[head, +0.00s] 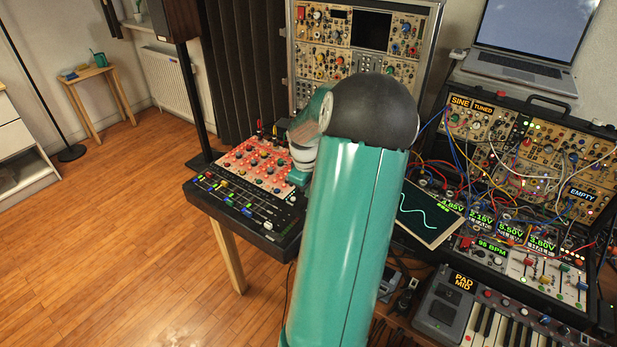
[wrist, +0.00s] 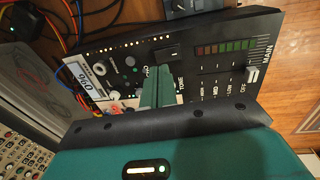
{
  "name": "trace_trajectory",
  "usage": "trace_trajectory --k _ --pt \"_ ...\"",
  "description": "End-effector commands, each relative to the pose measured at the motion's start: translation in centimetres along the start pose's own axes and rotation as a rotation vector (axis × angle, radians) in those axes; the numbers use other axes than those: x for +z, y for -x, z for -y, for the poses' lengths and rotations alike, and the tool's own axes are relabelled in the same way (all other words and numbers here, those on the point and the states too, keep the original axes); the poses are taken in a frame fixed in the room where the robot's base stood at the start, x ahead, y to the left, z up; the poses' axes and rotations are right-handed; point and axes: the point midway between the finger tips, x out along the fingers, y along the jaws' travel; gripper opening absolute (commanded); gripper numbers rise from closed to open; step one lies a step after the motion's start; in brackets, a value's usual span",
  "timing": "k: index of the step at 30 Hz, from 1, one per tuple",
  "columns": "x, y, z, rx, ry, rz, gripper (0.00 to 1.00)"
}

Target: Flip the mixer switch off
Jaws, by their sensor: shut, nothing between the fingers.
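The mixer (head: 262,210) stands on a small wooden-legged table left of my arm, with a red knob panel and a black fader strip. In the wrist view its black panel (wrist: 215,75) shows turned, with a level meter and a row of small lights. A black rectangular rocker-like switch (wrist: 168,52) sits on that panel; its on or off position is too small to tell. My gripper (wrist: 158,80) is shut and empty, its teal fingertips pointing at the panel just below the switch. In the head view my gripper (head: 298,177) is over the mixer's right side, partly hidden by my arm.
Cables (wrist: 70,35) run beside the panel in the wrist view. A modular synth case (head: 530,150) with patch cables, a laptop (head: 525,40) and a keyboard (head: 490,325) stand to the right. A tall synth rack (head: 345,60) is behind. The wooden floor at left is clear.

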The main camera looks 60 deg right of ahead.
Motion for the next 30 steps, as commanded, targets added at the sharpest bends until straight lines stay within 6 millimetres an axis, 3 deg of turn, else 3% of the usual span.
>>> trace_trajectory --k 3,9,30 --pt "0.0 -2.2 0.1 -0.003 0.0 0.0 0.0" --pt "-0.1 -4.0 0.0 -0.001 -0.001 -0.001 0.0" --pt "0.1 -4.9 -0.1 -0.059 -0.002 0.002 0.0"
